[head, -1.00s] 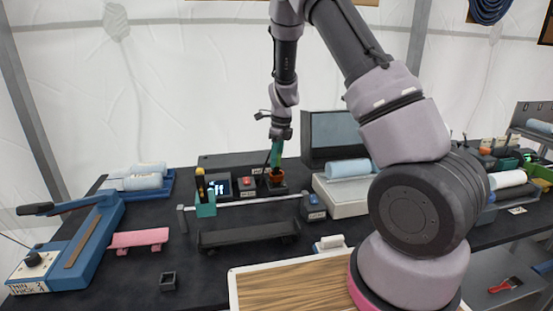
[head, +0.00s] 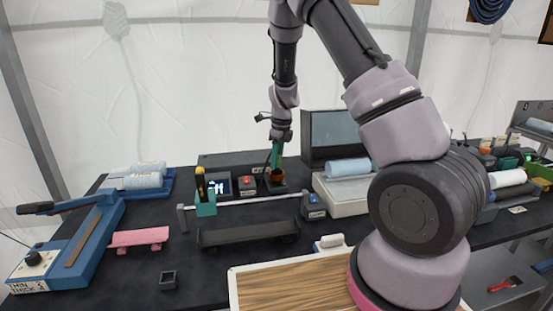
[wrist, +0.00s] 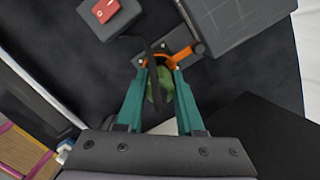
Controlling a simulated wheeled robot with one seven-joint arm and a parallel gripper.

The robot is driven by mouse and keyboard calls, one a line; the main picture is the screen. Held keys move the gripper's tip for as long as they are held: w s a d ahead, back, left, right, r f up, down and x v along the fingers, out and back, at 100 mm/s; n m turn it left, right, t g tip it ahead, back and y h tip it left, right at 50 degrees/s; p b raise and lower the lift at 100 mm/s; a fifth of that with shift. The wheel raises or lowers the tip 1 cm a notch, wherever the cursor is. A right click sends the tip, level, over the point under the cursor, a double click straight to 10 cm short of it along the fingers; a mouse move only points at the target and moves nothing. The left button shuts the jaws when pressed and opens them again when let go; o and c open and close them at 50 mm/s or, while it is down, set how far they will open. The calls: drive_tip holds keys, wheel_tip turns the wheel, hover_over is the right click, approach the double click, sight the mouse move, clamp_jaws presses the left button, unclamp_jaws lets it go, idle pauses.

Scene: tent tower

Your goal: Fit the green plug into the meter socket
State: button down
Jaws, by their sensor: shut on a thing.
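My gripper (head: 277,160) has teal fingers and is shut on the green plug (wrist: 157,92). In the wrist view the plug sits between the fingers, partly covered by them and by a dark cable. An orange ring-shaped socket (wrist: 183,55) lies right at the fingertips, on a small dark base. In the head view the orange socket (head: 277,176) is directly under the gripper. The plug is at the ring's opening; I cannot tell how deep it sits. The meter's lit display (head: 219,186) stands to the left of the socket.
A red button box (head: 246,184) stands between display and socket. A teal holder (head: 205,208) with tools, a clear rod and a dark roller tray (head: 247,235) are in front. A pale machine (head: 340,195) with a blue roll stands close to the right.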

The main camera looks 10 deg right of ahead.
drive_tip(key=shift+f, duration=0.9)
drive_tip(key=shift+c, duration=2.3)
unclamp_jaws()
drive_tip(key=r, duration=0.7)
drive_tip(key=d+r, duration=0.1)
drive_tip(key=r, duration=0.2)
drive_tip(key=shift+s+r, duration=0.4)
